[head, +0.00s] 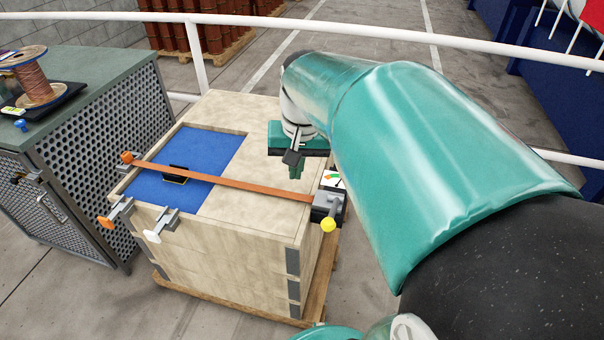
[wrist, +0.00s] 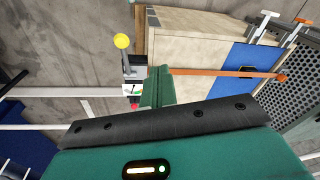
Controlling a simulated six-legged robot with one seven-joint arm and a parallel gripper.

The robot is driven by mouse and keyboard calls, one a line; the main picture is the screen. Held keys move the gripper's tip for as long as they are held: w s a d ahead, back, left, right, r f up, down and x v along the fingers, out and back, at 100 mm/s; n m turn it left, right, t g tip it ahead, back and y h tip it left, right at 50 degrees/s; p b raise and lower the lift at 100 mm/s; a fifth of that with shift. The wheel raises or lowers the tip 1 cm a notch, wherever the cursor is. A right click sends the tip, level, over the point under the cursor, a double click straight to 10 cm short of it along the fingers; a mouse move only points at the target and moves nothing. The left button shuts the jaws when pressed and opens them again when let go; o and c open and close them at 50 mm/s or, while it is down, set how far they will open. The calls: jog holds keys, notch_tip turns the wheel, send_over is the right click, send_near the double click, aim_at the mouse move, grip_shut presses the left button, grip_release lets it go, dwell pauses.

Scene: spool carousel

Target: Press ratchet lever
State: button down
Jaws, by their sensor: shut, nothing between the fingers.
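The ratchet (head: 326,203) is a grey and black block at the right edge of a wooden crate (head: 262,222). Its lever ends in a yellow knob (head: 328,225), which also shows in the wrist view (wrist: 121,41). An orange strap (head: 235,182) runs from the ratchet across the crate top. My gripper (head: 296,172) is shut and empty, with its green fingers pointing down above the crate's right part, behind the strap and apart from the yellow knob. In the wrist view the closed fingers (wrist: 158,86) overlap the strap's end beside the ratchet (wrist: 132,74).
A blue panel (head: 205,150) lies in the crate top. Two latches with an orange knob (head: 105,222) and a white knob (head: 152,236) stick out of the crate's front. A perforated cabinet (head: 105,135) carries a spool (head: 36,78) at left. A white rail (head: 400,36) passes behind.

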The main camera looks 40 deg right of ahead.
jog(key=d+f+m+g+y, duration=0.1)
jog(key=d+f+m, duration=0.1)
jog(key=d, duration=0.5)
jog(key=d+f+m+y, duration=0.1)
jog(key=d+f+m, duration=0.2)
jog(key=d, duration=0.5)
jog(key=shift+s+d+g, duration=0.25)
jog(key=shift+s+g, duration=0.05)
jog(key=shift+g, duration=0.1)
jog(key=shift+f, duration=0.1)
jog(key=s+a+f, duration=0.1)
jog(key=a+f, duration=0.4)
jog(key=f, duration=0.7)
jog(key=shift+s, duration=0.35)
jog(key=shift+a, duration=0.15)
jog(key=s+a+f, duration=0.3)
jog(key=f, duration=0.5)
jog(key=shift+a, duration=0.35)
jog(key=shift+r, duration=0.15)
